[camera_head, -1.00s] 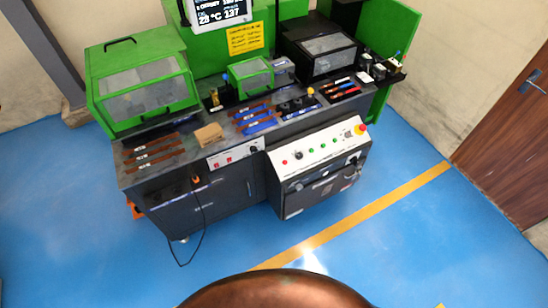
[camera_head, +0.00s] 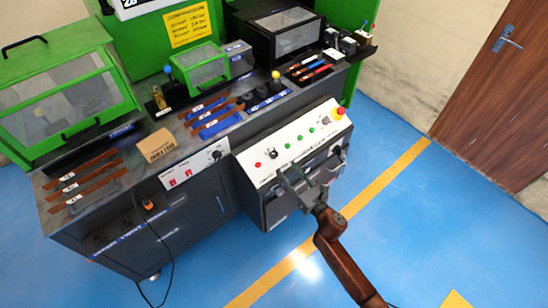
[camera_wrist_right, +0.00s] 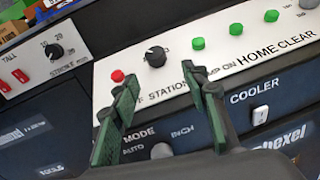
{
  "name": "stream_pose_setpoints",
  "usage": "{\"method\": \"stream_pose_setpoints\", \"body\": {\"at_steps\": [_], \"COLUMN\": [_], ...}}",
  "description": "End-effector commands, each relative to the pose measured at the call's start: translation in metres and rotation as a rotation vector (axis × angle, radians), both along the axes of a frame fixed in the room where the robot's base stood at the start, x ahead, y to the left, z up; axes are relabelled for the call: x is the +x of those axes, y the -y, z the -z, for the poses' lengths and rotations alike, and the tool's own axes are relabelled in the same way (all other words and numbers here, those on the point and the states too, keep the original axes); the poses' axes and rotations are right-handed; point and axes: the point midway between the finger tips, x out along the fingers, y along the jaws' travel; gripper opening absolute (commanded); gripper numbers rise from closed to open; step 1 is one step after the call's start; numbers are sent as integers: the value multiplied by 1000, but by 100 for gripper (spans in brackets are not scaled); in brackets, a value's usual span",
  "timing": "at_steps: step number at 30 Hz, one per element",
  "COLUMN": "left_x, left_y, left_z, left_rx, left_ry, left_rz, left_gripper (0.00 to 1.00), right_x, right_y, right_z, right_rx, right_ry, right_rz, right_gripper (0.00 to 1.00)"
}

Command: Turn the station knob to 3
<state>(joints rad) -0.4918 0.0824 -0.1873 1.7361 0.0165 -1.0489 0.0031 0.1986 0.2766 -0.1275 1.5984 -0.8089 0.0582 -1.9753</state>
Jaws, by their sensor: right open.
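The station knob (camera_head: 272,154) is a small round black knob on the white sloped top panel (camera_head: 256,178) of the machine's front. It shows larger in the right wrist view (camera_wrist_right: 155,56), above the "STATION" lettering, just right of a red button. Its scale is partly hidden or too small to read, so I cannot tell its setting. My right gripper (camera_head: 303,182) is open and empty in front of the panel. In the right wrist view its green fingers (camera_wrist_right: 166,92) lie below the knob, apart from it. My left gripper is out of view.
Green buttons (camera_wrist_right: 198,43) sit right of the knob. A red-topped emergency stop (camera_head: 339,112) is at the panel's right end. The stroke knob (camera_wrist_right: 55,51) is on a separate panel to the left. A cable (camera_head: 172,250) hangs at the left. Blue floor in front is clear.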

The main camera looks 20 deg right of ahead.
Motion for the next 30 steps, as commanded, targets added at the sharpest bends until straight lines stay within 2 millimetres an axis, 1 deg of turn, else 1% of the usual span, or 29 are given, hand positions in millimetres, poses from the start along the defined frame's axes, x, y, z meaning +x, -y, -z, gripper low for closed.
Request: {"method": "stream_pose_setpoints", "body": {"at_steps": [4, 8, 12, 18, 22, 29, 30], "left_x": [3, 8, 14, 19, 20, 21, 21], "left_y": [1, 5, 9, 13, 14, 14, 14], "left_z": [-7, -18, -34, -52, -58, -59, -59], "left_rx": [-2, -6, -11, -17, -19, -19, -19], "left_ry": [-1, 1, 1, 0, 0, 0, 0], "left_rz": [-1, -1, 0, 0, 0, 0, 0], "left_gripper": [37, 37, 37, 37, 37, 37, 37], "right_x": [10, 29, 51, 72, 77, 78, 77], "right_y": [-6, -12, -17, -22, -23, -23, -23], "right_z": [-10, -10, -9, -9, -10, -10, -10], "right_rx": [-48, -47, -44, -44, -43, -42, -42], "right_ry": [35, 35, 33, 31, 31, 31, 31], "right_rz": [-11, -13, -11, -9, -9, -9, -9], "right_gripper": [41, 41, 41, 41, 41, 41, 39]}}
